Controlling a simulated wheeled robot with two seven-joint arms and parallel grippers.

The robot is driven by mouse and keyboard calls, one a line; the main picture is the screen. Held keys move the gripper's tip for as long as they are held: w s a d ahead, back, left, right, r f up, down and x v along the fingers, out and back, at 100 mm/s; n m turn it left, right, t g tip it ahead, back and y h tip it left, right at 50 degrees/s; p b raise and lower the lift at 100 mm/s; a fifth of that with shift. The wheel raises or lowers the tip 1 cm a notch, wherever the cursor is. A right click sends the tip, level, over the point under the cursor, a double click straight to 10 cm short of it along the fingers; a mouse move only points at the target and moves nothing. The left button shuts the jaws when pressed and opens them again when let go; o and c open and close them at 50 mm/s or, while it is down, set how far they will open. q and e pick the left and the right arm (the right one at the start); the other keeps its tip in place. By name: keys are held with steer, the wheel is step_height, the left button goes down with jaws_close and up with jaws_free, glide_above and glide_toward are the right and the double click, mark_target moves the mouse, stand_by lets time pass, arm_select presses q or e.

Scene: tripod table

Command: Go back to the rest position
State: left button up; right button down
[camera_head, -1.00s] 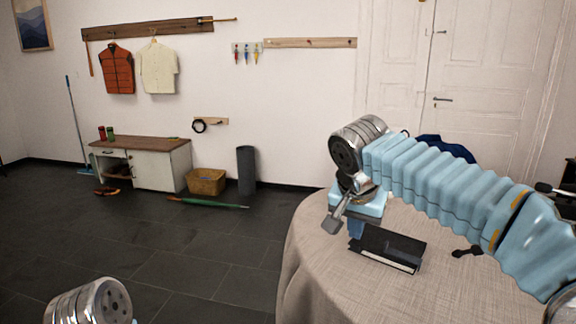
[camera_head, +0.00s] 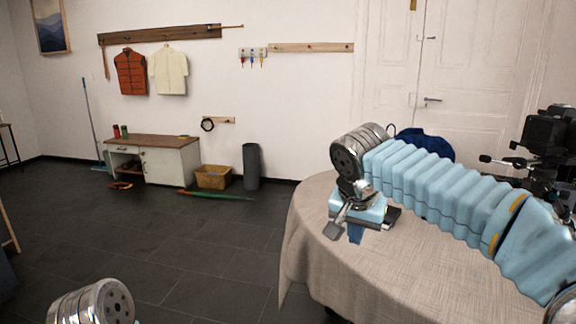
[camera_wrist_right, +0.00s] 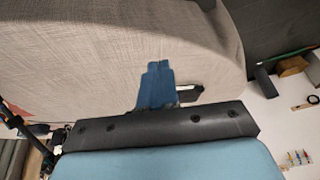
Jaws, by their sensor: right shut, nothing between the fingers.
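My right gripper (camera_head: 355,234) hangs over the near left part of the round, cloth-covered table (camera_head: 400,265), its blue fingers pointing down. The fingers also show shut and empty in the right wrist view (camera_wrist_right: 157,82). A dark, flat object (camera_head: 393,216) lies on the table just behind the gripper, mostly hidden by it. Part of it shows beside the fingers in the right wrist view (camera_wrist_right: 188,93). My left arm shows only as a silver joint at the bottom left. My left gripper is out of view.
Black camera gear (camera_head: 548,135) stands at the right, behind my right arm. A dark blue item (camera_head: 425,145) shows beyond the arm. A low cabinet (camera_head: 165,160), a basket (camera_head: 213,177) and a dark bin (camera_head: 251,165) stand by the wall. The floor left of the table is open.

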steer(key=s+a+f+n+g+y, duration=0.1)
steer(key=a+f+n+g+y, duration=0.15)
steer(key=f, duration=1.45)
steer(key=a+f+n+g+y, duration=0.1)
steer(key=a+f+n+y, duration=0.15)
steer(key=f, duration=1.35)
steer(key=s+d+f+m, duration=0.1)
steer(key=s+d+f, duration=0.1)
steer(key=s+f, duration=1.7)
steer(key=shift+s+f+y, duration=0.35)
steer(key=shift+s+y, duration=0.05)
steer(key=shift+s, duration=0.55)
steer(key=shift+d, duration=0.1)
